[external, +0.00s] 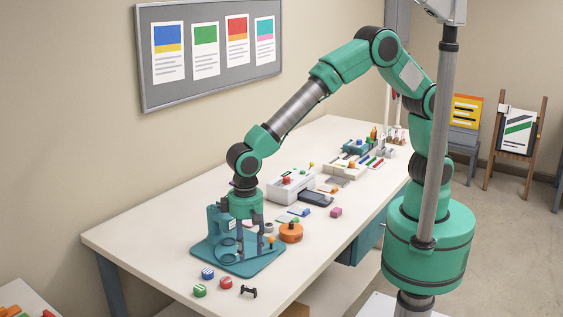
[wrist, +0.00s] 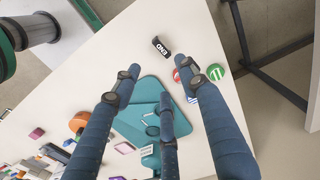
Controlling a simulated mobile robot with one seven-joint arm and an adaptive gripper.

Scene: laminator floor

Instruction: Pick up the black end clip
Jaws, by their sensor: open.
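The black end clip (external: 248,291) lies on the white table near its front edge, apart from other things. In the wrist view the black end clip (wrist: 160,46) shows white letters reading END, beyond my fingertips. My gripper (external: 254,243) points down over the teal base plate (external: 222,257), to the clip's upper left in the external view. In the wrist view my gripper (wrist: 158,82) has its blue fingers spread apart with nothing between them. The teal plate (wrist: 150,92) lies beneath the fingers, which hide part of it.
Red (external: 226,283), blue (external: 208,273) and green (external: 199,290) round pieces lie left of the clip. An orange round part (external: 291,233) sits right of the teal plate. Several machines and small parts fill the table's far half. Bare table surrounds the clip, near the edge.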

